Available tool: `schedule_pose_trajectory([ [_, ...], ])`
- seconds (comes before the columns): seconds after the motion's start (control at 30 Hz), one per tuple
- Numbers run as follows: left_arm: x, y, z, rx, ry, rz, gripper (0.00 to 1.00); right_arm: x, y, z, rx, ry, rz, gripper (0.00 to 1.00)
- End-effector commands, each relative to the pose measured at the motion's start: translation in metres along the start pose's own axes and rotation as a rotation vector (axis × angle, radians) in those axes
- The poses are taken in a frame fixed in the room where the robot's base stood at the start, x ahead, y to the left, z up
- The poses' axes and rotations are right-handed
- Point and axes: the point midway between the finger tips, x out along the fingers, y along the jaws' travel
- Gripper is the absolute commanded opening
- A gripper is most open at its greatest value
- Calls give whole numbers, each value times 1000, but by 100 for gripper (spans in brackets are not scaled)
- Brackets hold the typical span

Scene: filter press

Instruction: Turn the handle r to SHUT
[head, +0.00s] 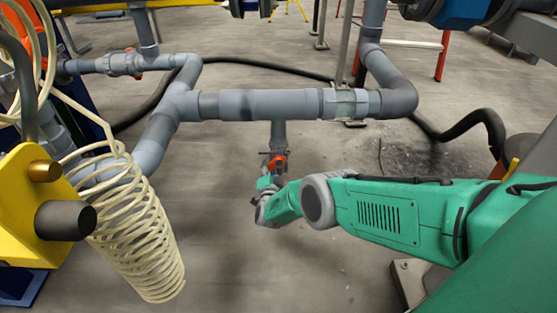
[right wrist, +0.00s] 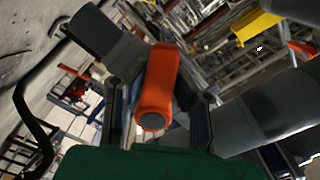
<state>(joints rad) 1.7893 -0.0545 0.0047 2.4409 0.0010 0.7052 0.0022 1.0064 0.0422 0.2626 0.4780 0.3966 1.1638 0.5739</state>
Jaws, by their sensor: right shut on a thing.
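The handle r is orange (head: 277,162) and sits on a valve on the short grey pipe hanging from the horizontal pipe, near the middle of the head view. In the right wrist view the same handle (right wrist: 158,85) points toward the camera, between my two dark fingers. My right gripper (head: 270,174) comes in from the right on the green arm and is shut on the handle; its fingers also show in the right wrist view (right wrist: 158,118). The fingertips are small and partly hidden in the head view. My left gripper is not in view.
A grey horizontal pipe (head: 260,104) runs above the handle. Another valve (head: 122,63) with a small orange part is at upper left. A cream coiled hose (head: 135,235) hangs at left beside a yellow bracket (head: 22,205). A black hose lies behind. The floor below the handle is clear.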

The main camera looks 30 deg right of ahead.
Motion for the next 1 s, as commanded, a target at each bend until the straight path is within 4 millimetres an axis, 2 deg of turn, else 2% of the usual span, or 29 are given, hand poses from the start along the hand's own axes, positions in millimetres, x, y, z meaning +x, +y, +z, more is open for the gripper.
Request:
schedule_pose_trajectory([
  [0.17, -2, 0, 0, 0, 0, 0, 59, 0, -5, -2, 122, 5, -1, 0],
  [0.3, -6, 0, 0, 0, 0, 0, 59, 0, -11, -4, 291, 6, 1, 0],
  [0.47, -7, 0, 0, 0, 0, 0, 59, 0, -14, -6, 395, 6, 0, 0],
  [0.7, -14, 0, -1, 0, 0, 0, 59, 0, -22, -12, 654, 8, 1, 0],
  [0.97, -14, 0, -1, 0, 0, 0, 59, 0, -22, -12, 703, 9, 1, 0],
  [1.0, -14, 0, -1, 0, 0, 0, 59, 0, -22, -12, 703, 10, 1, 28],
])
